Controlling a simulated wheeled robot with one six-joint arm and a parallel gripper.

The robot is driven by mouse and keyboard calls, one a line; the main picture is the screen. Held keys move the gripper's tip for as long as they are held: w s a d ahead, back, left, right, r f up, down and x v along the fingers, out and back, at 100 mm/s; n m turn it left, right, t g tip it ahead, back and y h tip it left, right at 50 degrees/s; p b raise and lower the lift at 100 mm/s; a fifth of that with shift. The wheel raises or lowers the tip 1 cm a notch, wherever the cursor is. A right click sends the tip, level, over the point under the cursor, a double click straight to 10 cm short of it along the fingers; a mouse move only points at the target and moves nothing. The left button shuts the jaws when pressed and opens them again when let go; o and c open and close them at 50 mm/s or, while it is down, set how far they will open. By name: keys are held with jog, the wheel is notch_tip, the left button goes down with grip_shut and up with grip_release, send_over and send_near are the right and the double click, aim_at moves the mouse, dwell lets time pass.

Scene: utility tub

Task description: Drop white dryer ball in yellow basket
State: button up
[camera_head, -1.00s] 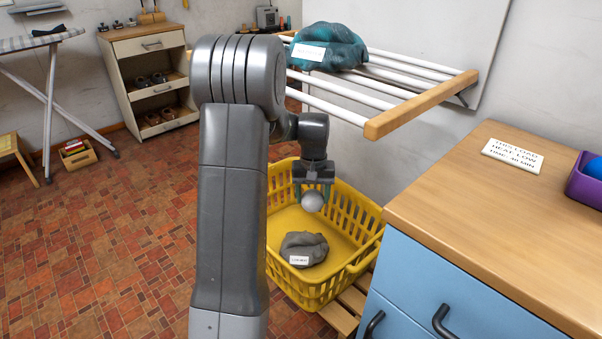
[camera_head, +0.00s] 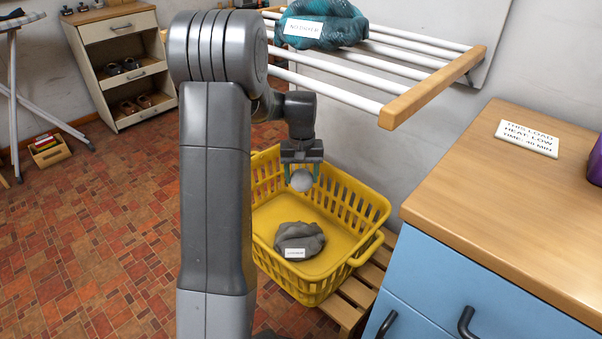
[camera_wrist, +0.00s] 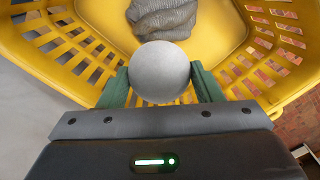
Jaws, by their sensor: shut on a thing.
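The white dryer ball (camera_head: 301,180) is held between the green fingers of my gripper (camera_head: 302,176). In the wrist view the ball (camera_wrist: 159,72) sits between both fingertips (camera_wrist: 160,85). The yellow basket (camera_head: 372,222) stands below, on a wooden slatted base, and the ball is over its inside. From the wrist view, the basket's far part (camera_wrist: 225,20) lies beyond the ball. A grey cloth bundle (camera_head: 300,238) with a white label lies on the basket floor.
A white-barred rack with a wooden end rail (camera_head: 435,85) juts from the wall above, holding a teal cloth bundle (camera_head: 322,25) with a label. A wood-topped blue cabinet (camera_head: 500,190) with a label card (camera_head: 527,138) stands right of the basket. Tiled floor lies open at left.

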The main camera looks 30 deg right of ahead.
aim_at(301, 171)
notch_tip(301, 171, down, 4)
jog(key=b, duration=0.3)
jog(key=shift+f, duration=0.15)
jog(key=o, duration=1.1)
jog(key=shift+c, duration=0.2)
notch_tip(301, 171, up, 8)
jog(key=p, duration=0.3)
jog(key=shift+f, duration=0.15)
jog(key=shift+f, duration=0.1)
